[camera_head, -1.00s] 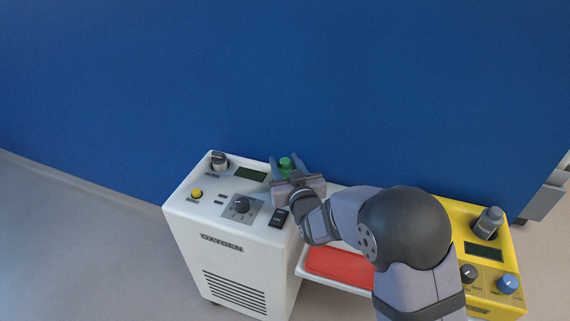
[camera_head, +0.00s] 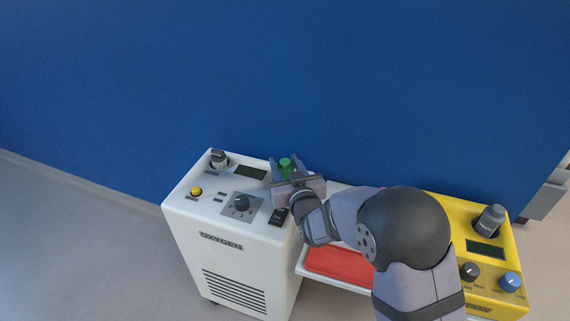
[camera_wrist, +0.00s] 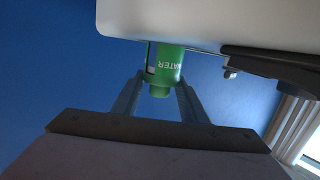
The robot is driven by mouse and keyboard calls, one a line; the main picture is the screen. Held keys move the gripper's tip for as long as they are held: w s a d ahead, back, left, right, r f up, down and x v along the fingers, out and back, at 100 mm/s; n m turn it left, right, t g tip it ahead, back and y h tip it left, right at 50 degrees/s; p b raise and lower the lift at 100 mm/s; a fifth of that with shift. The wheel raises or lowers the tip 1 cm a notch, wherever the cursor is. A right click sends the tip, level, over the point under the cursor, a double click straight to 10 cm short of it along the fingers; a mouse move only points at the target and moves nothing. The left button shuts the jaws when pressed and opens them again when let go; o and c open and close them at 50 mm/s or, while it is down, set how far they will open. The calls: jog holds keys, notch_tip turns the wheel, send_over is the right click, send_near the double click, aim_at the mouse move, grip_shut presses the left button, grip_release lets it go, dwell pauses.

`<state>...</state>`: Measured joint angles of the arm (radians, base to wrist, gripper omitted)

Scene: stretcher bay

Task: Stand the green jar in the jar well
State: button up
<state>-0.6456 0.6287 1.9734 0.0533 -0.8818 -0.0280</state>
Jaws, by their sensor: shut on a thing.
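The green jar (camera_head: 286,164) shows at the back right corner of the white oxygen unit, between the fingers of my gripper (camera_head: 285,172). In the wrist view, the green jar (camera_wrist: 165,68) has white lettering that reads WATER upside down, and its narrow neck points down in the picture. My gripper (camera_wrist: 160,95) is shut on it, one finger on each side. The jar's other end meets the edge of the white casing in that view, and I cannot tell whether it touches. The jar well is not clearly visible in either view.
The white oxygen unit (camera_head: 222,265) carries knobs, a yellow button and a switch. A red pad (camera_head: 338,266) lies on a white tray to its right. A yellow unit (camera_head: 497,262) with knobs stands farther right. The blue wall (camera_head: 285,80) is behind. A dark bracket (camera_wrist: 272,66) shows beside the jar.

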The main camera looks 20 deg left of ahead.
jog(key=shift+f, duration=0.1)
jog(key=o, duration=0.9)
jog(key=shift+c, duration=0.2)
jog(key=shift+s, duration=0.1)
jog(key=shift+p+v, duration=0.5)
jog(key=shift+v, duration=4.95)
jog(key=shift+d, duration=0.15)
